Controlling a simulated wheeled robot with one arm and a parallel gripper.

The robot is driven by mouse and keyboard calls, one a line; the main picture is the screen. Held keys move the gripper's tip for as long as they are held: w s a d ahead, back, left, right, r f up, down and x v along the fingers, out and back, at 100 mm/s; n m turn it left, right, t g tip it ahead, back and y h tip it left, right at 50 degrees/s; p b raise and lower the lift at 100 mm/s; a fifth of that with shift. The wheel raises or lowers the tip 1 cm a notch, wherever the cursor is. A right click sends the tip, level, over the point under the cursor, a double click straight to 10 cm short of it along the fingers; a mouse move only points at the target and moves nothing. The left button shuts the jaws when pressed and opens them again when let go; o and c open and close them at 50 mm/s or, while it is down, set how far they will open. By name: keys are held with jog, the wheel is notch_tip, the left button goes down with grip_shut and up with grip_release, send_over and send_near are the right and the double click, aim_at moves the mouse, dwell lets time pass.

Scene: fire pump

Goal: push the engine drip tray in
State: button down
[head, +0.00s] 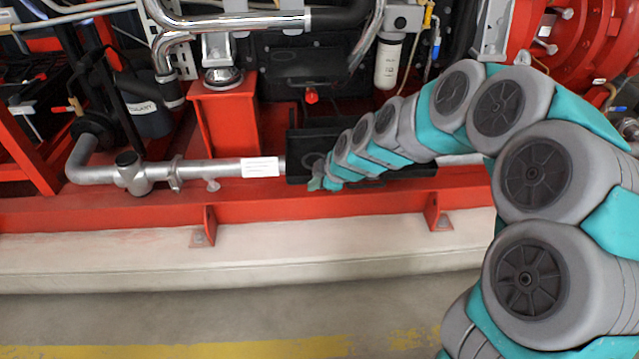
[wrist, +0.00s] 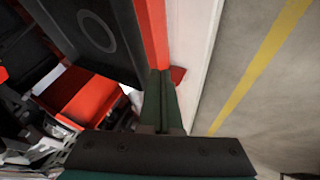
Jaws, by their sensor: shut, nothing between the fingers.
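The engine drip tray, a black box-like tray (head: 300,143), sits low under the engine, just behind the red base rail. My arm crosses in front and hides much of it. In the wrist view its dark face with a round mark (wrist: 72,18) fills the upper left. My gripper (head: 316,184) is at the tray's left front part, low by the rail. In the wrist view my gripper (wrist: 160,72) has its two dark green fingers together, with nothing between them. The fingertips are close beside the tray's edge; I cannot tell whether they touch it.
The red base rail (head: 120,213) runs along a pale plinth (head: 110,254). A silver pipe (head: 220,168) lies left of the tray. A red pedestal (head: 229,120) and a white filter (head: 388,65) are above. The floor in front, with a yellow line (head: 200,350), is clear.

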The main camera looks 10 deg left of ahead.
aim_at(308, 180)
jog(key=shift+w+a+r, duration=0.1)
jog(key=shift+w+a, duration=0.05)
jog(key=shift+w, duration=0.4)
jog(key=shift+w+a, duration=0.15)
jog(key=shift+w, duration=0.4)
jog(key=shift+w, duration=0.1)
jog(key=shift+w+a+f, duration=0.15)
jog(key=shift+w+f, duration=0.05)
jog(key=shift+w, duration=0.2)
jog(key=w+a+b, duration=0.1)
jog(key=w+b, duration=0.2)
jog(key=w, duration=0.3)
jog(key=w+a+b, duration=0.2)
jog(key=w, duration=0.3)
jog(key=w+a+b, duration=0.2)
jog(key=w+b, duration=0.1)
jog(key=w, duration=0.3)
jog(key=shift+w+b, duration=0.3)
jog(key=shift+b, duration=0.05)
jog(key=shift+w+a+r, duration=0.1)
jog(key=shift+w+r, duration=0.15)
jog(key=shift+w, duration=0.1)
jog(key=shift+w+r, duration=0.1)
jog(key=shift+r, duration=0.05)
